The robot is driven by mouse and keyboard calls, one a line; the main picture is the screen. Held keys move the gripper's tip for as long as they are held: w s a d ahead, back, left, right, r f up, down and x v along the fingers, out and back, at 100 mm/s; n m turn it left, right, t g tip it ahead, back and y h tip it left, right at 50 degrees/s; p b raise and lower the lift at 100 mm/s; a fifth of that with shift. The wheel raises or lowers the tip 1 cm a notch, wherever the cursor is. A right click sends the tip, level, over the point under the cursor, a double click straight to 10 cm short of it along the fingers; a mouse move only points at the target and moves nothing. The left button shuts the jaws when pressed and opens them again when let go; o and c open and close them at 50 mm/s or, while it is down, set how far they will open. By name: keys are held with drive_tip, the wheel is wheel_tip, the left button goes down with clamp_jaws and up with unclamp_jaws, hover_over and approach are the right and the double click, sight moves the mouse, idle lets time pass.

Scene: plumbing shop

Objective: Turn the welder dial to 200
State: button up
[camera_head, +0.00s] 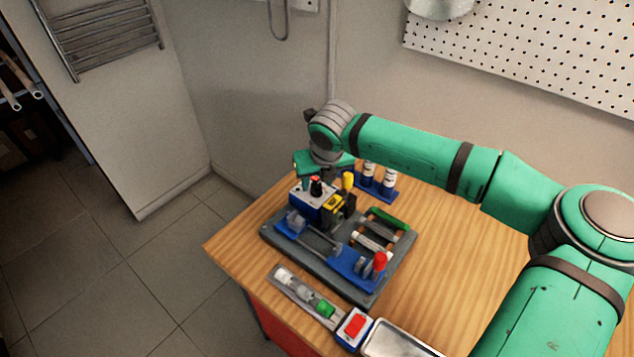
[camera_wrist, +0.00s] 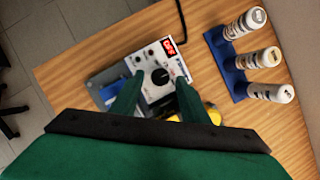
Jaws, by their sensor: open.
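The welder (camera_head: 311,203) is a small blue and white box at the back left of a grey base plate on the bench. In the wrist view its white panel (camera_wrist: 151,64) shows a round black dial (camera_wrist: 160,76) and a red display (camera_wrist: 169,45), whose digits I cannot read surely. My gripper (camera_wrist: 152,97) is green, open and empty. Its two fingers reach toward the panel, one on each side of the dial; I cannot tell whether they touch it. In the head view my gripper (camera_head: 322,176) is above the welder and hides part of it.
Several clamps and rods sit on the grey plate (camera_head: 300,262). A blue rack (camera_head: 380,190) with white-capped bottles stands behind. A tray of fittings (camera_head: 305,297), a red-button box (camera_head: 354,327) and a metal tray (camera_head: 395,342) line the front edge. Bare wood lies right.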

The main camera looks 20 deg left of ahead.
drive_tip(key=shift+x, duration=0.75)
drive_tip(key=shift+c, duration=0.6)
clamp_jaws()
